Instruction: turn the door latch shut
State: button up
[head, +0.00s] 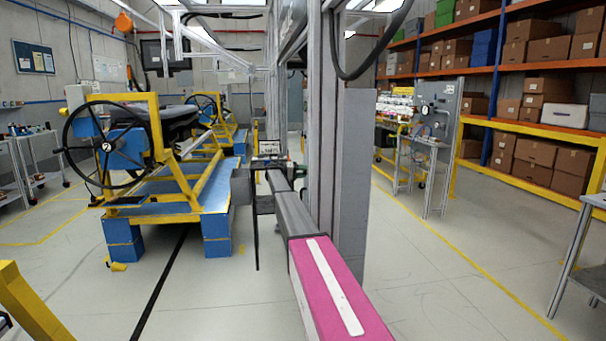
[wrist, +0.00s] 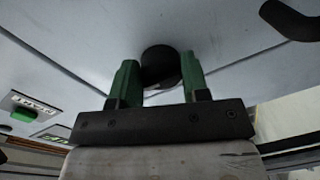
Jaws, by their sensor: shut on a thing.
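In the wrist view, a dark rounded latch knob (wrist: 160,60) stands out from a pale grey panel (wrist: 225,40). My gripper (wrist: 157,82) has its two green fingers on either side of the knob, closed on it. The knob's lower part and the exact finger contact are partly hidden by the fingers and the black gripper bar. Which way the latch is turned cannot be told. In the head view my arm reaches away toward a small dark module (head: 268,148), and the latch cannot be made out there.
In the wrist view, a black handle-like part (wrist: 288,20) is at the upper right and a green button (wrist: 24,115) with labels at the left. In the head view, a grey post (head: 352,190) stands right of my arm, and a blue-yellow frame (head: 180,205) stands left.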

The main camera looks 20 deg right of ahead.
jog(key=shift+n, duration=0.5)
jog(key=o, duration=0.9)
jog(key=shift+o, duration=0.2)
jog(key=w+a, duration=0.2)
jog(key=a, duration=0.8)
jog(key=shift+a+r, duration=0.3)
jog(key=shift+r, duration=0.05)
jog(key=shift+s, duration=0.1)
